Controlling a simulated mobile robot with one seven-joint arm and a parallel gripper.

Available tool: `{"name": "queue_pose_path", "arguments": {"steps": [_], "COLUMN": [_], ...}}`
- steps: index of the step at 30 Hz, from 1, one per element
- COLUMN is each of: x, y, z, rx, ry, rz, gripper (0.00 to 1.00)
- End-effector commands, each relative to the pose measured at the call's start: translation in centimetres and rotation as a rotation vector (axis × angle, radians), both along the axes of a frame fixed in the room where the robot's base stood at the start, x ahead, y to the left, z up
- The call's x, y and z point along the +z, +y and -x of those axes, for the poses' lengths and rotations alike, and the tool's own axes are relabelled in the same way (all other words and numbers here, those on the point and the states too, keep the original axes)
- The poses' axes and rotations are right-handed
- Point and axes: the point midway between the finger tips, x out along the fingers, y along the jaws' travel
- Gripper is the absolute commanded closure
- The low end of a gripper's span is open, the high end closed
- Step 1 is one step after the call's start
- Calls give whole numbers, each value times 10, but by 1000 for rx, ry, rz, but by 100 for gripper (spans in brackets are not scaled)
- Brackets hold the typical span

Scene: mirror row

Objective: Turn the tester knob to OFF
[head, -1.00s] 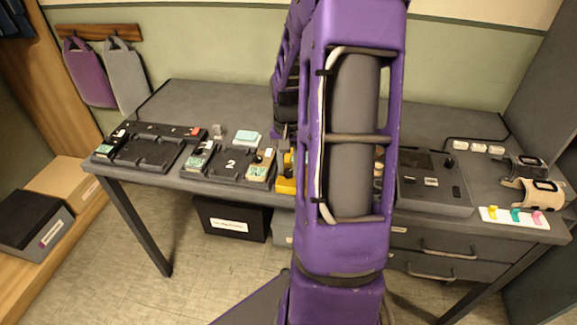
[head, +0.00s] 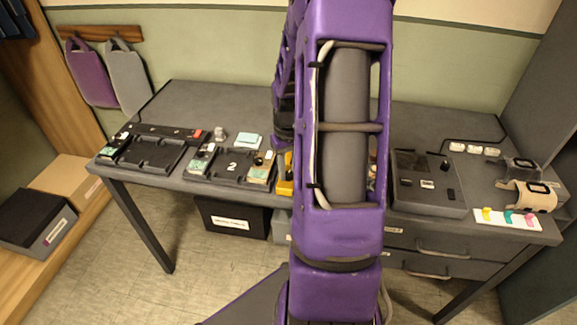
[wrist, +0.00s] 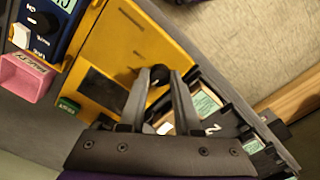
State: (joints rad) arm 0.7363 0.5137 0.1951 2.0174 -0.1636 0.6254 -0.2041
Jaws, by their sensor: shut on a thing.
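The yellow tester (wrist: 128,48) has a dark window and a black knob (wrist: 160,73), seen in the wrist view. My gripper (wrist: 158,76) reaches over the tester with one finger on each side of the knob, shut on it. I cannot read which mark the knob points to. In the head view only a yellow edge of the tester (head: 285,180) shows at the front of the table; my arm hides the rest, with the gripper's tips.
A pink box (wrist: 27,78) and a dark blue device with a black knob (wrist: 45,22) lie left of the tester in the wrist view. In the head view, a grey panel (head: 427,193) stands right of my arm, black trays (head: 148,153) left. The table's back is clear.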

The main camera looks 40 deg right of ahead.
Motion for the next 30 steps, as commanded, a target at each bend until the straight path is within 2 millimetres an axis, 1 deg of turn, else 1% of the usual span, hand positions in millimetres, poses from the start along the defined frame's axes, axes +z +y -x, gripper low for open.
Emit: {"name": "queue_pose_path", "arguments": {"steps": [3, 9, 15, 26, 27, 29, 30], "x": [2, 1, 1, 1, 1, 1, 1], "y": [0, 0, 0, 0, 0, 0, 0], "z": [-1, -1, -1, -1, -1, -1, -1], "rx": [64, 135, 164, 167, 167, 167, 167], "ry": [-2, -2, -2, -2, -2, -2, -2], "rz": [1, 1, 1, 1, 1, 1, 1], "gripper": [100, 100, 100, 100, 63, 52, 45]}}
